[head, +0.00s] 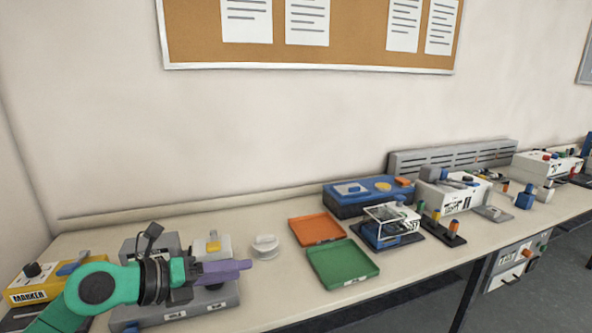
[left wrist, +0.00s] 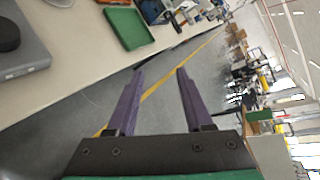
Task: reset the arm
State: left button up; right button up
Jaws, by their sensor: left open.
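My left arm comes in green from the lower left of the head view. Its gripper (head: 246,265) has purple fingers and is held above the bench, in front of a grey machine (head: 225,294). In the left wrist view the two fingers of this gripper (left wrist: 158,72) stand apart with nothing between them. Behind them that view shows the floor and the bench edge. My right gripper does not show in either view.
The bench (head: 285,290) holds a yellow marker machine (head: 28,290), a white round dish (head: 265,246), an orange tray (head: 317,228), a green tray (head: 342,263) and a blue device (head: 352,205). More devices stand at the right.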

pick_arm(q)
jog(key=d+r+n+t+h, duration=0.3)
jog(key=r, duration=0.2)
jog(key=w+a+r+n+t+y, duration=0.25)
jog(key=a+n+t+y, duration=0.5)
jog(key=n, duration=0.65)
jog(key=s+a+f+n+g+y, duration=0.25)
jog(key=a+f+n+y, duration=0.35)
jog(key=f, duration=0.3)
jog(key=s+a+f+n+g+y, duration=0.25)
jog(key=a+f+n, duration=0.25)
jog(key=f+n, duration=0.35)
jog(key=s+d+f+n+g+h, duration=0.1)
jog(key=s+d+f+g, duration=0.3)
jog(key=s+f, duration=0.45)
jog(key=s+d+f+n+g+h, duration=0.1)
jog(key=s+f+g+h, duration=0.1)
jog(key=s+f+g, duration=0.7)
notch_tip(320, 180, down, 24)
jog(key=s+t, duration=0.1)
jog(key=s, duration=0.1)
jog(key=s+a+f, duration=0.3)
jog(key=s+f, duration=1)
jog(key=s, duration=0.3)
jog(key=shift+f+g+y, duration=0.3)
jog(key=shift+g+y, duration=0.1)
jog(key=shift+g, duration=0.05)
